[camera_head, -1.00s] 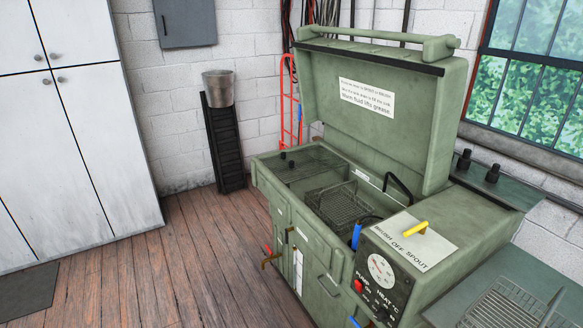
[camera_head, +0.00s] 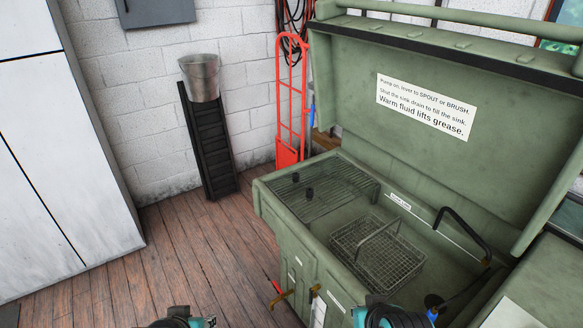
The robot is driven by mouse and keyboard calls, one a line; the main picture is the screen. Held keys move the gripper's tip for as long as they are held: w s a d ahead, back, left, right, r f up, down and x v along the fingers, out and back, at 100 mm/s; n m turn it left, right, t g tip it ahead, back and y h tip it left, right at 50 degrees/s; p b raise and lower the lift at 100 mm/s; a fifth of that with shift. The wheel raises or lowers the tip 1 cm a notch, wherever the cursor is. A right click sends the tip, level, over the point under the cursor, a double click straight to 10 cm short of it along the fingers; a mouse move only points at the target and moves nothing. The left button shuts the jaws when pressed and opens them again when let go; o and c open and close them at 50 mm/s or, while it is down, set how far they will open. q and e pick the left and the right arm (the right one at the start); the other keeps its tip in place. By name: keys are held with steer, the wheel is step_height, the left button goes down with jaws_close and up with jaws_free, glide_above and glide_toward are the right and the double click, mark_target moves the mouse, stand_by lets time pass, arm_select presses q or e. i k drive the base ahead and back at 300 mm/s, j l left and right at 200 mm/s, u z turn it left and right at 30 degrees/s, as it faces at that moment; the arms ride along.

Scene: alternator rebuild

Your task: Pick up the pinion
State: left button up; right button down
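Two small dark cylindrical parts stand on the wire rack on the left side of the open green parts washer: a nearer dark part (camera_head: 309,194) and a farther dark part (camera_head: 295,177). They are too small to tell whether either is the pinion. Parts of my arms, teal and black, show at the bottom edge. No gripper fingers are seen.
The washer's sink holds a wire rack (camera_head: 335,190) and a wire basket (camera_head: 375,250) with a handle. A black bent spout (camera_head: 462,230) is at its right. The raised lid (camera_head: 440,90) stands behind. A red hand truck (camera_head: 290,100) and metal bucket (camera_head: 201,78) are by the wall.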

mark_target(310, 191)
steer(key=i+j+z, duration=1.05)
steer(key=i+j, duration=0.05)
